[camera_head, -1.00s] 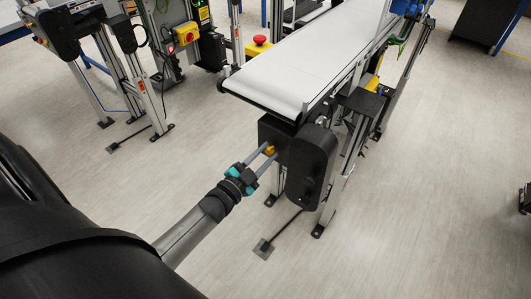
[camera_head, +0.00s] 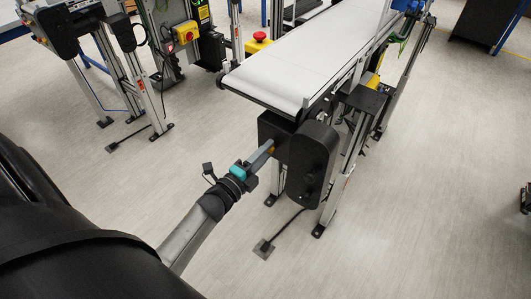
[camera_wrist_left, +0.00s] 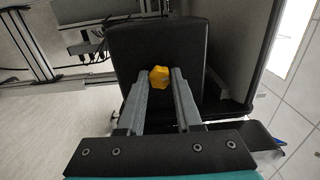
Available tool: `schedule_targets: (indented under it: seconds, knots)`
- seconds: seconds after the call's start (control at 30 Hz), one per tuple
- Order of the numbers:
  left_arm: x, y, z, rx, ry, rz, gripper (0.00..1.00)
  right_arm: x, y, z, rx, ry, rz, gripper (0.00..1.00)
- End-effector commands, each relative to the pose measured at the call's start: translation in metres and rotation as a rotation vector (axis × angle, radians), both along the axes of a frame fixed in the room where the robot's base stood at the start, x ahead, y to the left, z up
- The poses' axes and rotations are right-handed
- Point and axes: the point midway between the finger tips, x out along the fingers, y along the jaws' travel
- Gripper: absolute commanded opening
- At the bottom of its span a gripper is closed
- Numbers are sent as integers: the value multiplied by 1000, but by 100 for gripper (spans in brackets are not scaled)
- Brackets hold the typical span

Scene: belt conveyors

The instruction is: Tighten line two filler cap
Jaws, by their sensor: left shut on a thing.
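The filler cap is a small yellow knob (camera_wrist_left: 159,77) on the dark face of a black gearbox housing (camera_wrist_left: 125,50) at the end of a conveyor. In the head view only a sliver of the cap (camera_head: 271,150) shows beside the fingers, on the black housing (camera_head: 277,128). My left gripper (camera_head: 267,148) reaches the housing from the lower left and is shut on the cap, one grey finger on each side in the left wrist view (camera_wrist_left: 160,82). Its fingers line up nearly edge-on in the head view. My right gripper is not in view.
The conveyor with a white belt (camera_head: 300,65) runs above the housing toward the back right. A black rounded cover (camera_head: 311,165) stands just right of the cap. A red-and-yellow stop button (camera_head: 259,40) sits left of the belt. Grey floor (camera_head: 430,200) is open around the legs.

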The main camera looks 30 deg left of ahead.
Motion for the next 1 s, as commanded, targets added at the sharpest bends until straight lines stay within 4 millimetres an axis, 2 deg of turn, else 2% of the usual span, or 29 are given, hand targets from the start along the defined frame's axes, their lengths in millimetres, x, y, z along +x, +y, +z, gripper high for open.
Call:
schedule_targets:
  seconds: [0.4, 1.0]
  knots:
    - [0, 0, -1, 225, -18, 0, 0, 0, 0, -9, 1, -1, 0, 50]
    - [0, 0, -1, 272, -19, -1, 0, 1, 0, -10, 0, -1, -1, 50]
